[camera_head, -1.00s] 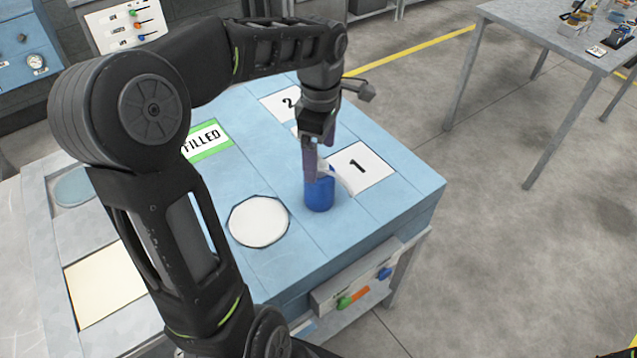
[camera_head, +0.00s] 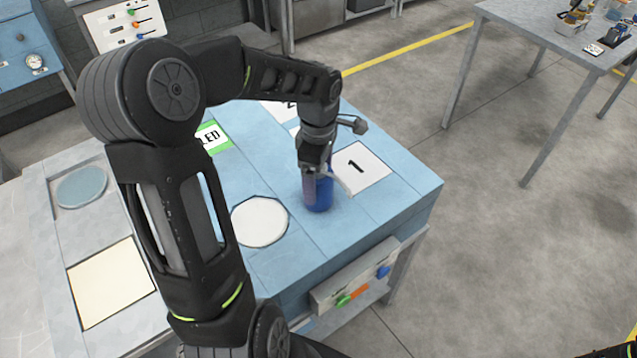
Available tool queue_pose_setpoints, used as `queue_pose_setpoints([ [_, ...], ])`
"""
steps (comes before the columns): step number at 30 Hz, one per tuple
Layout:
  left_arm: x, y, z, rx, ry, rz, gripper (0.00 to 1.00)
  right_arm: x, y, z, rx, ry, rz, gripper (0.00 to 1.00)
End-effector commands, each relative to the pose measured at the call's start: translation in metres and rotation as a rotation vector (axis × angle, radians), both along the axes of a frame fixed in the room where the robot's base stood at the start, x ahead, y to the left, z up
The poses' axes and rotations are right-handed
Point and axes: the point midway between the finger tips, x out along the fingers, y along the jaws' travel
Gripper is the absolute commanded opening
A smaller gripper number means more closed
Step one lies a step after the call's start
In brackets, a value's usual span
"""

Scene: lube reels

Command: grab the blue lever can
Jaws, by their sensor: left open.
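The blue lever can (camera_head: 322,199) stands upright on the light blue bench top (camera_head: 285,262), between the white round pad and the card marked 1. I cannot tell whether a finger touches the can.
A white round pad (camera_head: 259,222) lies left of the can, and the card marked 1 (camera_head: 361,166) lies right of it. A panel with coloured knobs (camera_head: 352,292) is on the bench front. A grey table (camera_head: 545,28) stands apart at the upper right.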

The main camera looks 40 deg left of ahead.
Motion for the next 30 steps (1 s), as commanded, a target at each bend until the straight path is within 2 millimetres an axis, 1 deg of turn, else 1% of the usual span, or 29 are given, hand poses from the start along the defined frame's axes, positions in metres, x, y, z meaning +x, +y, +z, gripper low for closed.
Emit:
queue_pose_setpoints([
  [17, 0.0001, 0.0003, -0.0005, 0.0, -0.001, 0.0, 0.88, -0.0001, 0.0, -0.0003, 0.0, 0.0, 0.0, 0.36],
  [30, 0.0001, 0.0003, -0.0004, 0.0, -0.001, 0.0, 0.53, -0.0001, 0.0, -0.0002, 0.0, 0.0, 0.0, 0.36],
])
